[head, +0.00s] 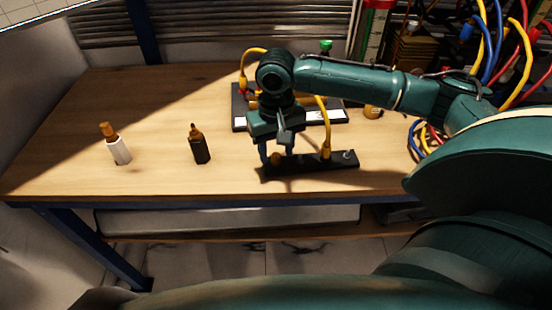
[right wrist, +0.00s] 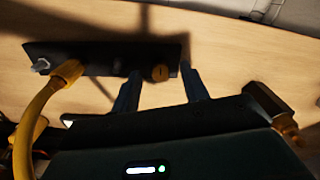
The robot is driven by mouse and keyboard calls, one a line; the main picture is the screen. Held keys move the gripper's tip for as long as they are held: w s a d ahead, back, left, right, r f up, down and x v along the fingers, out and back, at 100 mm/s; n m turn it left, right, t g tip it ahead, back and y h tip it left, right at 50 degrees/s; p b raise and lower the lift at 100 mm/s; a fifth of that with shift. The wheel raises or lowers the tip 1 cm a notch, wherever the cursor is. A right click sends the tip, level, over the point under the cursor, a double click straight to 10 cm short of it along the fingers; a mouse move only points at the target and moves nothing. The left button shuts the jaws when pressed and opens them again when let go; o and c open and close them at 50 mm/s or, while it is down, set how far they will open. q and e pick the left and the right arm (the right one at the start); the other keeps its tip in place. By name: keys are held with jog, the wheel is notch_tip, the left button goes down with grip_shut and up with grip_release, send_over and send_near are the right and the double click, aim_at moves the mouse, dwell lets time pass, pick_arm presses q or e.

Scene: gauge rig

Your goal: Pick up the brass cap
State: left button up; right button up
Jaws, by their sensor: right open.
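A small round brass cap (head: 276,158) sits at the left end of a black bar (head: 312,166) on the table. In the right wrist view the brass cap (right wrist: 160,73) shows as a round face on the bar, between the fingertips and slightly beyond them. My right gripper (head: 277,150) is over that end of the bar, pointing down. In the right wrist view my right gripper (right wrist: 162,84) has its fingers apart with nothing held; I cannot tell whether they touch the cap. My left gripper is not in view.
A yellow hose (head: 325,125) rises from the bar, left of a metal fitting (head: 348,154). A white bottle (head: 119,150) and a black bottle (head: 200,148) stand to the left. A black unit (head: 240,110) is behind. A tan cylinder (head: 372,112) stands behind right.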

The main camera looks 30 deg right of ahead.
jog(key=shift+f, duration=0.6)
jog(key=shift+c, duration=0.6)
grip_shut()
